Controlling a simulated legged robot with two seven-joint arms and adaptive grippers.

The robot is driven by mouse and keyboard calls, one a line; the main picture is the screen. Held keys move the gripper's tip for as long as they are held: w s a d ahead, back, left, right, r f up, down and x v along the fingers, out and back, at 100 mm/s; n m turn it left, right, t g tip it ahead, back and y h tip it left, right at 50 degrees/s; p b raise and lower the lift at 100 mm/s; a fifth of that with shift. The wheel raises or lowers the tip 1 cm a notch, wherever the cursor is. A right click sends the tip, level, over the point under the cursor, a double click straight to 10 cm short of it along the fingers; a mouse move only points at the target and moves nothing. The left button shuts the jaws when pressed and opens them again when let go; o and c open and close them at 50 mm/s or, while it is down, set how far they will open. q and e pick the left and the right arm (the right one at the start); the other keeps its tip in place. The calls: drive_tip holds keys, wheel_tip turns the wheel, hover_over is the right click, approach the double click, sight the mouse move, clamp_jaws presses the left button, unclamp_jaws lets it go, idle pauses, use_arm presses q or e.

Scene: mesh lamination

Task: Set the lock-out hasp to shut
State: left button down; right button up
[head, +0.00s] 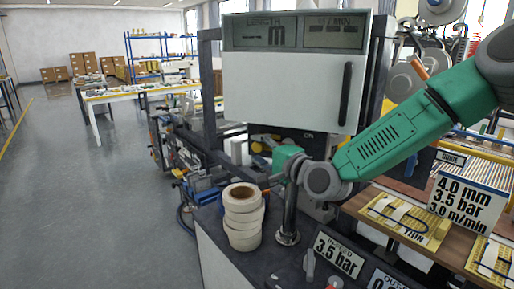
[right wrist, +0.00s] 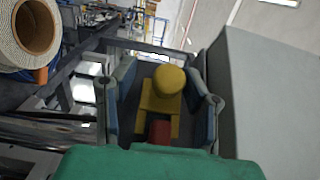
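A yellow fitting with a round knob and a flat plate (right wrist: 160,103), perhaps the hasp, shows in the right wrist view, with a red part (right wrist: 160,131) at its near end. In the head view a yellow piece (head: 262,144) shows beneath the white display cabinet, just beyond my right gripper (head: 283,160). In the right wrist view the fingers of my right gripper (right wrist: 162,88) stand apart on either side of the yellow fitting. I cannot tell whether they touch it. Whether the hasp is open or shut is unclear. My left gripper is out of view.
A stack of tape rolls (head: 243,222) stands on the dark bench left of a metal post (head: 288,232). The white cabinet (head: 288,92) hangs above my right gripper. A pressure sign (head: 338,256) stands at the front, and yellow sample boards (head: 405,220) lie at the right.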

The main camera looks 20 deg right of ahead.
drive_tip(key=shift+r, duration=0.25)
drive_tip(key=v, duration=1.2)
drive_tip(key=shift+d+f, duration=0.1)
drive_tip(key=shift+f, duration=0.05)
